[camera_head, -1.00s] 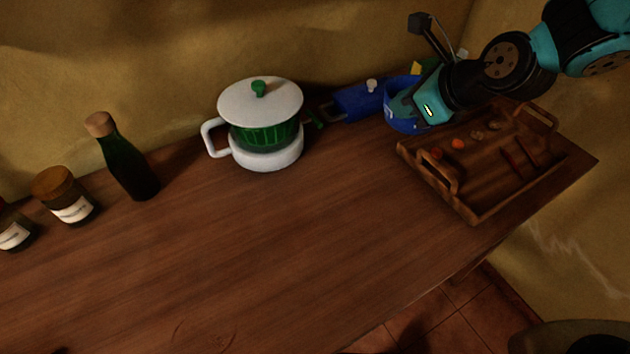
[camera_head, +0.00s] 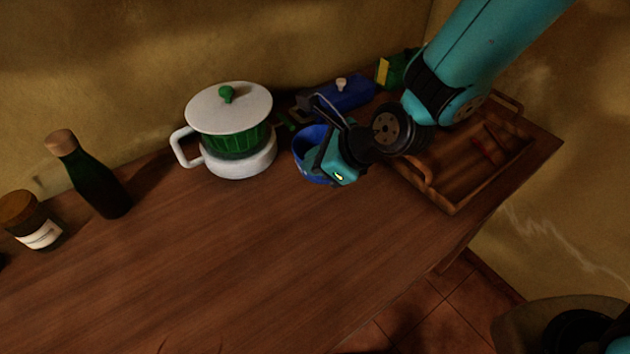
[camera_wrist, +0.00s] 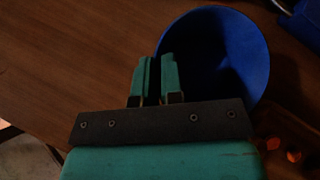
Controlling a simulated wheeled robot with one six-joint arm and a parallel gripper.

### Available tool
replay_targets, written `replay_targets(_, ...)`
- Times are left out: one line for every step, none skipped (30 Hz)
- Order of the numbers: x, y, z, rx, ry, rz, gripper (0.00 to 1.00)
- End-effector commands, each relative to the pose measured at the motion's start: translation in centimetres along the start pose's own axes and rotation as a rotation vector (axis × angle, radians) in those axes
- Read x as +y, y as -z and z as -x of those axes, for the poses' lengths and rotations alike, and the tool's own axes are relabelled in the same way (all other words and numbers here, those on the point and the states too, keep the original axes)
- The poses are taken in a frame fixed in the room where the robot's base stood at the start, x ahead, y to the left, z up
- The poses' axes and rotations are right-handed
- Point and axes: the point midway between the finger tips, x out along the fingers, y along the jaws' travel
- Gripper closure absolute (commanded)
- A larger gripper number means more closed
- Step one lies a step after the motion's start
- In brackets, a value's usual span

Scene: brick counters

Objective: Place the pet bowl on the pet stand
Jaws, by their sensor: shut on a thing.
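The blue pet bowl (camera_head: 300,147) is above or on the wooden counter, between the white-and-green pot and the wooden tray. My gripper (camera_head: 322,155) is shut on its wall. In the wrist view the bowl (camera_wrist: 245,50) opens toward the camera, its inside dark and empty-looking. There my gripper's fingers (camera_wrist: 158,78) close at the bowl's left edge. My gripper hides part of the bowl in the head view, and I cannot tell whether the bowl touches the counter. I cannot make out a pet stand in either view.
The lidded pot (camera_head: 232,130) stands left of the bowl. The wooden tray (camera_head: 452,205) is at right. A dark bottle (camera_head: 97,185) and a jar (camera_head: 33,222) stand at left. The front middle counter is clear.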

Motion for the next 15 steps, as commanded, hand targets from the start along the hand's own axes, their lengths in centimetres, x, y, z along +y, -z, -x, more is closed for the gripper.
replay_targets(0.1,0.6,-0.6,0.0,-0.001,-0.002,1.0)
replay_targets(0.2,0.8,-0.8,-0.001,-0.001,-0.002,1.0)
replay_targets(0.2,0.9,-1.0,-0.002,0.0,-0.001,1.0)
replay_targets(0.2,1.1,-1.1,-0.002,0.0,-0.001,1.0)
replay_targets(0.2,1.2,-1.3,-0.002,0.001,0.0,1.0)
replay_targets(0.3,1.5,-1.6,-0.001,0.0,-0.001,1.0)
replay_targets(0.4,1.8,-1.9,0.0,0.0,-0.001,1.0)
replay_targets(0.5,2.2,-2.2,0.001,0.0,-0.002,1.0)
replay_targets(0.6,2.6,-2.7,0.0,0.0,-0.002,1.0)
replay_targets(0.6,2.9,-3.0,0.001,-0.001,-0.002,1.0)
replay_targets(0.7,3.2,-3.3,0.0,0.0,-0.001,1.0)
replay_targets(0.8,3.5,-3.6,-0.001,0.0,-0.002,1.0)
replay_targets(0.8,3.6,-3.7,-0.001,0.0,-0.002,1.0)
replay_targets(0.8,3.7,-3.8,-0.002,0.001,-0.001,1.0)
replay_targets(0.8,3.8,-3.9,-0.002,0.001,-0.001,1.0)
